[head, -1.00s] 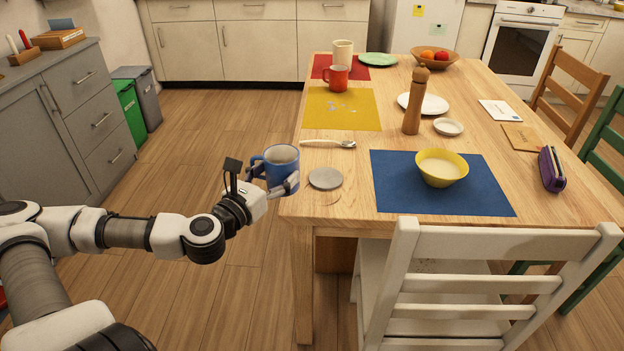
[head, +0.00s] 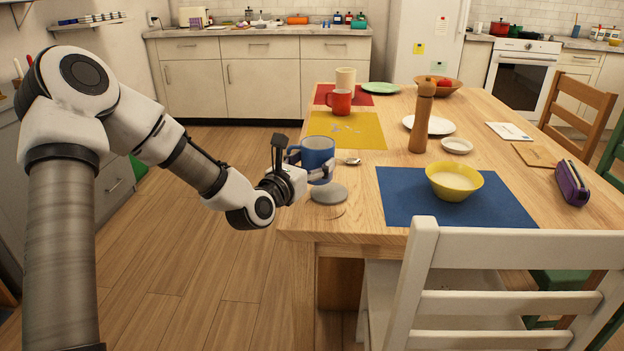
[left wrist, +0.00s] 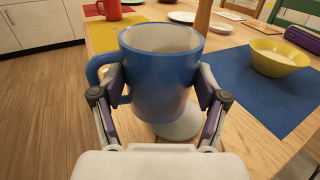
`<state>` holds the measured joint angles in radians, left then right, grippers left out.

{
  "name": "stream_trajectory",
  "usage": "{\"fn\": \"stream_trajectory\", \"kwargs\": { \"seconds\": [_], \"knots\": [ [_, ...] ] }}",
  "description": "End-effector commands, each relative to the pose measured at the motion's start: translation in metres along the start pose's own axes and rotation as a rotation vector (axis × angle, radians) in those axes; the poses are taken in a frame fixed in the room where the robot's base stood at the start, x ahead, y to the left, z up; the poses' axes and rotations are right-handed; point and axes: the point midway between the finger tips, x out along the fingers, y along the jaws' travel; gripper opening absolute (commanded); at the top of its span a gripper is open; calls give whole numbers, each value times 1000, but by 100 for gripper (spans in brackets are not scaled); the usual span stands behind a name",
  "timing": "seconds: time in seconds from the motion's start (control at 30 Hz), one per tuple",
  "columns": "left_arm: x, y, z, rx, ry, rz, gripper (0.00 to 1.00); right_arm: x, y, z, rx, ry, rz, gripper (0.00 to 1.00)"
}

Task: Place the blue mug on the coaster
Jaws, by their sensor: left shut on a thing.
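The blue mug (head: 317,153) is upright in my left gripper (head: 318,172), above the left edge of the wooden table. In the left wrist view the gripper's two fingers (left wrist: 160,92) press on both sides of the blue mug (left wrist: 158,85), and its handle points left. The round grey coaster (head: 329,194) lies on the table, just below the mug in the head view. In the left wrist view the coaster (left wrist: 180,127) shows beneath and slightly right of the mug, partly hidden by it. A gap shows between mug and coaster. My right gripper is not in view.
A blue placemat (head: 400,205) with a yellow bowl (head: 454,181) lies right of the coaster. A spoon (head: 349,161) lies behind the mug. A pepper mill (head: 422,118) stands farther back. A white chair (head: 500,255) stands at the near side.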

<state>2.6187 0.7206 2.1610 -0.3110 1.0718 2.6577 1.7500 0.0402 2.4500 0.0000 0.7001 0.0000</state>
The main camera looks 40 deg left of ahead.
Motion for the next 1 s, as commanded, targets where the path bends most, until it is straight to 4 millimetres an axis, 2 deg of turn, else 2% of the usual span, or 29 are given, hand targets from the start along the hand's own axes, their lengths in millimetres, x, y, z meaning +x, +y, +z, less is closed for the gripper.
{"fn": "stream_trajectory", "kwargs": {
  "seconds": [0.1,0.2,0.57,0.6,0.63,1.0],
  "knots": [
    [0,0,-21,0,2,1,19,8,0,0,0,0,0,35],
    [0,0,-33,0,0,0,19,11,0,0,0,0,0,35],
    [0,0,-37,0,-2,1,19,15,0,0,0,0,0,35],
    [0,0,-36,-1,0,0,87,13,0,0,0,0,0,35],
    [0,0,-35,-1,1,0,98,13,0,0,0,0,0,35],
    [0,0,-34,0,0,1,98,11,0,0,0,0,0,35]
  ]
}}
